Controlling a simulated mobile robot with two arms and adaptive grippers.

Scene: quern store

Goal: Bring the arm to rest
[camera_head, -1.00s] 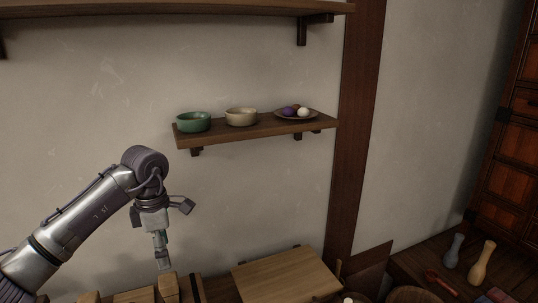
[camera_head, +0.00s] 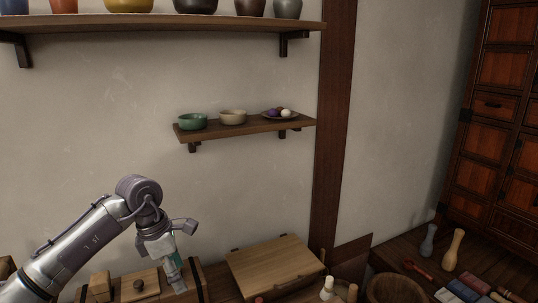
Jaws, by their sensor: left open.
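My left arm comes in from the lower left in the head view. Its gripper (camera_head: 175,277) points down and is open, at the front of the counter beside a wooden box with a dark band (camera_head: 196,278). It is in front of the wall, below the small shelf. I cannot tell whether its fingertips touch anything. No held object shows clearly between the fingers. My right gripper is not in view.
A small wall shelf (camera_head: 245,127) holds a green bowl (camera_head: 193,121), a beige bowl (camera_head: 232,117) and a plate of round things (camera_head: 280,113). A basket (camera_head: 394,288) and two vases (camera_head: 453,250) stand farther right.

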